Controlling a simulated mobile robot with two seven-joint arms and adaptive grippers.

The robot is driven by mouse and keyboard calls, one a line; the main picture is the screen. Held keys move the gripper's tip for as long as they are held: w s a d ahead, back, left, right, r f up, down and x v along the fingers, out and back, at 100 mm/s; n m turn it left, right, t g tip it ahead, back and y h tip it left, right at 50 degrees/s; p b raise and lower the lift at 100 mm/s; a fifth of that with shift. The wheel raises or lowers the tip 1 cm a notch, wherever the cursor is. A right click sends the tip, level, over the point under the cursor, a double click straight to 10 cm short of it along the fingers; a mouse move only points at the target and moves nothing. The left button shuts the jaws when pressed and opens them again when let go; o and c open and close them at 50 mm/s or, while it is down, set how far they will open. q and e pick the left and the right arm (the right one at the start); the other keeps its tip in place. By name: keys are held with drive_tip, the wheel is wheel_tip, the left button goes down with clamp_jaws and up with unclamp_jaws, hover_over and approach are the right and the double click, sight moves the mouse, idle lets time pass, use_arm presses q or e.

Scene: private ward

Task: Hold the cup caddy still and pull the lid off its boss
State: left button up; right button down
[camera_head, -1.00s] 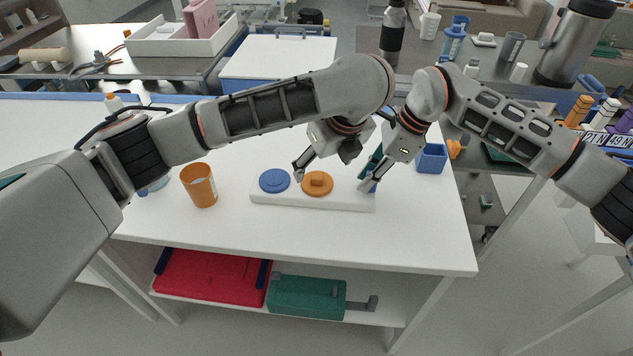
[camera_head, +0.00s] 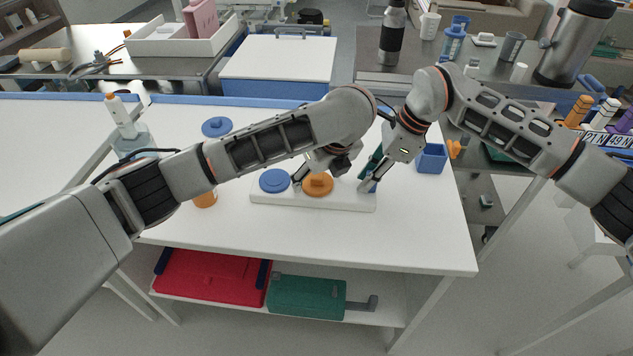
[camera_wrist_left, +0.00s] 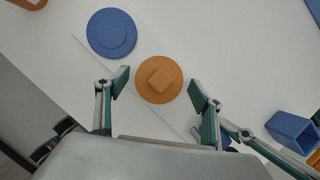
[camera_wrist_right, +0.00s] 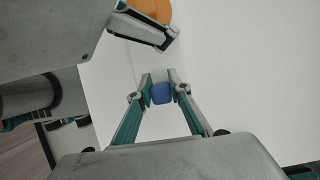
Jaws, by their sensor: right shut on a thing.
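The cup caddy (camera_head: 345,202) is a long white block on the white table. It bears a blue round lid (camera_head: 273,181) at its left and an orange round lid (camera_head: 318,186) with a raised square knob in the middle. My left gripper (camera_wrist_left: 158,88) is open over the caddy, with one finger on each side of the orange lid and apart from it in its wrist view. My right gripper (camera_head: 370,181) is shut on a small blue piece (camera_wrist_right: 161,93) at the caddy's right end. The orange lid's boss is hidden beneath it.
An orange cup (camera_head: 205,199) is mostly hidden behind my left arm. Another blue disc (camera_head: 217,127) and a bottle (camera_head: 121,115) stand at the back left. A blue open box (camera_head: 431,158) is right of the caddy. The table front is clear.

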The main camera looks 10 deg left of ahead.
sight(319, 177)
use_arm(q)
drive_tip(key=c, duration=1)
use_arm(e)
drive_tip(key=shift+f, duration=0.2)
use_arm(q)
drive_tip(key=shift+c, duration=0.2)
drive_tip(key=shift+r, duration=0.6)
use_arm(e)
drive_tip(key=shift+s, duration=0.1)
use_arm(q)
drive_tip(key=shift+r, duration=2.4)
drive_tip(key=shift+r, duration=0.1)
drive_tip(key=shift+r, duration=1.15)
